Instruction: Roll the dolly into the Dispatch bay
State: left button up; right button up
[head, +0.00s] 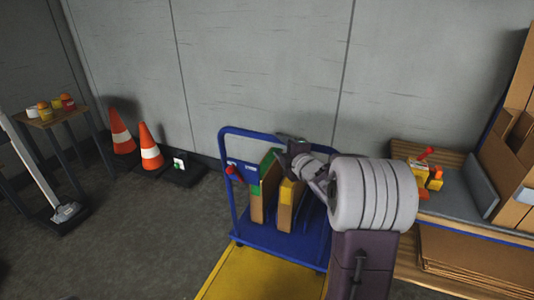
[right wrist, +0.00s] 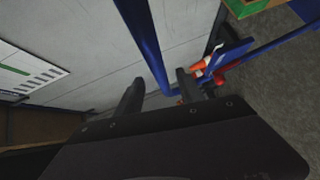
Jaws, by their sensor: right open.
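The blue dolly (head: 305,247) stands against the back wall, with two cardboard boxes (head: 285,208) upright on its deck. Its blue push handle (head: 228,180) rises at the back. My right gripper (head: 287,145) is at the handle's top bar, and my arm hides the handle's right part. In the right wrist view the open fingers (right wrist: 158,92) lie either side of the blue handle bar (right wrist: 146,45); I cannot tell whether they touch it. A yellow floor area (head: 245,275) lies in front of the dolly, its Dispatch label not visible. My left gripper is not in view.
Two orange cones (head: 149,147) and a low black sign base (head: 182,172) stand left of the dolly. A small table (head: 62,116) is at far left. Grey floor at left front is clear.

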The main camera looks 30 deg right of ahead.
aim_at(270, 137)
jog(key=shift+d, duration=0.1)
jog(key=shift+w+d, duration=0.1)
jog(key=shift+w, duration=0.15)
jog(key=w, duration=0.5)
jog(key=w+f+b, duration=0.1)
jog(key=w, duration=0.2)
jog(key=shift+w+d+f, duration=0.1)
jog(key=shift+w+d, duration=0.1)
jog(key=shift+d, duration=0.05)
grip_shut()
dwell(0.8)
